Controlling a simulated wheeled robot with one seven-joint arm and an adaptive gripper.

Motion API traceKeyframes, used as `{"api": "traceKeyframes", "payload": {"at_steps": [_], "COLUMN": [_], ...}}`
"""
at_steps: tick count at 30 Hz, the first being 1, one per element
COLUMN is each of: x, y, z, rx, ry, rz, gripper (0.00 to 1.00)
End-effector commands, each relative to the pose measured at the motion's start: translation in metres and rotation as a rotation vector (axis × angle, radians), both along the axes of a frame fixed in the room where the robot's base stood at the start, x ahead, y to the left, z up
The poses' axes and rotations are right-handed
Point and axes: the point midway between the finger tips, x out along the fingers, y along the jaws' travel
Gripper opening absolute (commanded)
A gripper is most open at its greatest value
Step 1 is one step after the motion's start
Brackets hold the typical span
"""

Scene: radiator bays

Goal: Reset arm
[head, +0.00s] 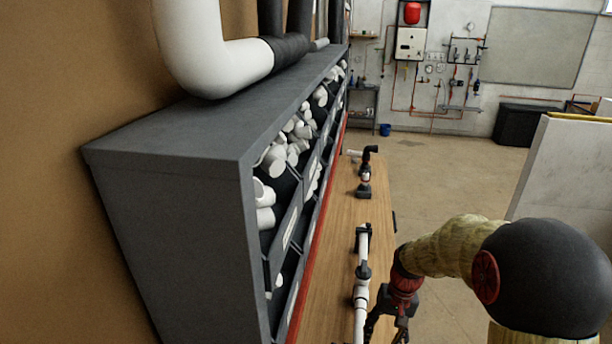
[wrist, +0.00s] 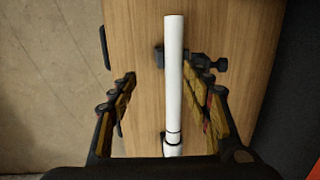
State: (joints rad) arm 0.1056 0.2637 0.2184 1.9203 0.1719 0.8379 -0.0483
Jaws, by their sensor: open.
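My gripper (wrist: 163,95) is open in the wrist view, with one finger on each side of a white pipe (wrist: 174,70). The pipe runs lengthwise between the fingers, and there is a gap to the left finger; I cannot tell if the right finger touches it. A black clamp (wrist: 192,60) sits across the pipe on the wooden bench.
A grey shelf unit (head: 170,160) with bins of white fittings stands left of the bench. Further along the bench are a black elbow and clamp (head: 366,170). A pale panel (head: 565,180) stands at right. Open floor (head: 440,170) lies between.

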Motion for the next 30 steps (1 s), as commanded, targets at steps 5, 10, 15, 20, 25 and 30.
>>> {"api": "traceKeyframes", "payload": {"at_steps": [5,10,15,20,25,30], "x": [-0.043,-0.083,-0.122,-0.157,-0.188,-0.210], "y": [0.002,0.004,0.005,0.007,0.009,0.012], "z": [0.025,0.046,0.059,0.064,0.064,0.065], "rx": [-0.034,-0.068,-0.099,-0.126,-0.151,-0.167], "ry": [-0.042,-0.101,-0.172,-0.249,-0.349,-0.463], "rz": [0.029,0.056,0.080,0.102,0.120,0.134], "gripper": [0.49,0.49,0.49,0.49,0.49,0.49]}}
